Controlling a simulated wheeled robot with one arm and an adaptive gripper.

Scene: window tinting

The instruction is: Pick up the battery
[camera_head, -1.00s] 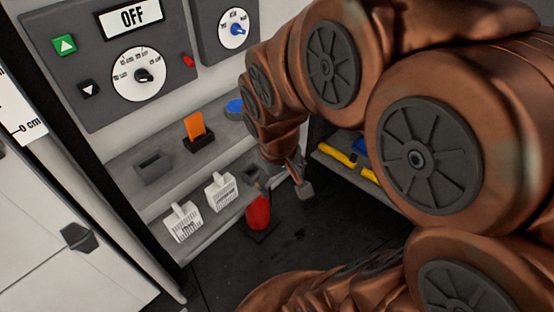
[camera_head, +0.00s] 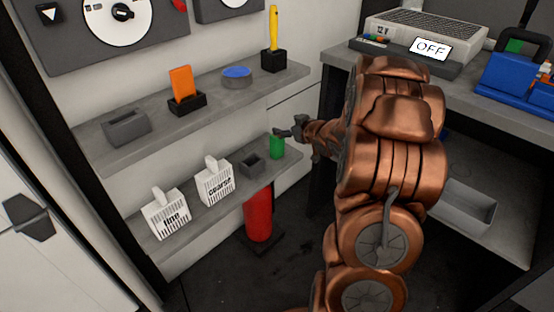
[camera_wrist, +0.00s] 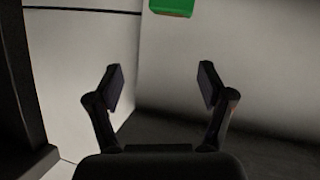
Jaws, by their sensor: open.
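A small green block (camera_head: 276,147), which may be the battery, stands upright at the right end of the lower wall shelf (camera_head: 222,222). No label on it can be read. My gripper (camera_head: 287,132) is just right of and above it in the head view, with its fingers pointing left. I cannot tell from there whether they touch. In the wrist view the gripper (camera_wrist: 162,85) is open, with nothing between its fingers. The green block (camera_wrist: 172,5) shows there at the top edge, beyond the fingertips and partly cut off.
An empty grey holder (camera_head: 252,164) and two white baskets (camera_head: 214,184) share the lower shelf. A red cylinder (camera_head: 258,215) stands beneath. The upper shelf (camera_head: 212,104) carries an orange piece (camera_head: 181,83). A bench (camera_head: 480,90) with a blue case (camera_head: 512,76) is at right.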

